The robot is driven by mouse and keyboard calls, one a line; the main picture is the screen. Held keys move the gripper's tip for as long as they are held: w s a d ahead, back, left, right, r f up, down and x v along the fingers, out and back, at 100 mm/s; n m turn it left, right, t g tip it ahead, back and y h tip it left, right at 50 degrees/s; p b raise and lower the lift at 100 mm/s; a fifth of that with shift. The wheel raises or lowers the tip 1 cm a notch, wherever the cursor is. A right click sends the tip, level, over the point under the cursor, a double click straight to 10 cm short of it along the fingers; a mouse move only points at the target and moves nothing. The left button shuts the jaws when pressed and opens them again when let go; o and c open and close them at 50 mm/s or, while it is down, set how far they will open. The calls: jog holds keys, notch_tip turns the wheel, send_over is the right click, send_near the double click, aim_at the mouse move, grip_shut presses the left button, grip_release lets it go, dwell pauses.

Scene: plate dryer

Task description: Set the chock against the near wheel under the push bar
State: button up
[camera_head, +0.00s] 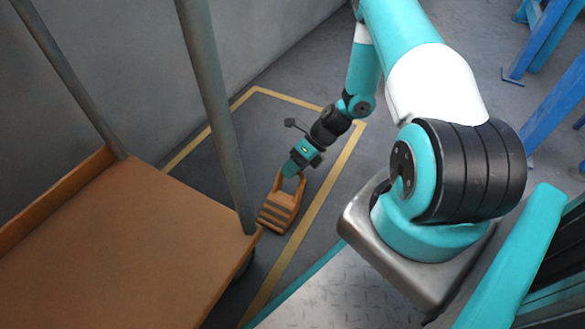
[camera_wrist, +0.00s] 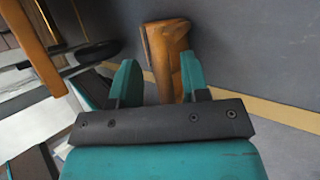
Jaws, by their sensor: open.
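The orange chock (camera_head: 277,214), a ribbed wedge with a loop handle, appears to sit on the dark floor just right of the cart's near corner. My gripper (camera_head: 291,176) is at the top of its handle. In the wrist view my open gripper (camera_wrist: 159,72) has the chock (camera_wrist: 163,42) ahead of and partly between its fingers, with an orange part close to the right finger. Contact cannot be told. The near wheel (camera_head: 246,262) is a dark sliver under the cart corner, mostly hidden. A dark wheel also shows in the wrist view (camera_wrist: 92,54), left of the chock.
The cart's orange deck (camera_head: 120,245) fills the lower left, with grey upright tubes (camera_head: 212,90). Yellow floor tape (camera_head: 320,203) frames the area. A grey wall stands behind. Blue frames (camera_head: 545,50) stand at the right. Floor inside the tape beyond the chock is clear.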

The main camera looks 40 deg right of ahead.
jog(key=p+v, duration=0.7)
jog(key=v, duration=0.4)
jog(key=shift+d+r, duration=0.25)
jog(key=shift+s, duration=0.1)
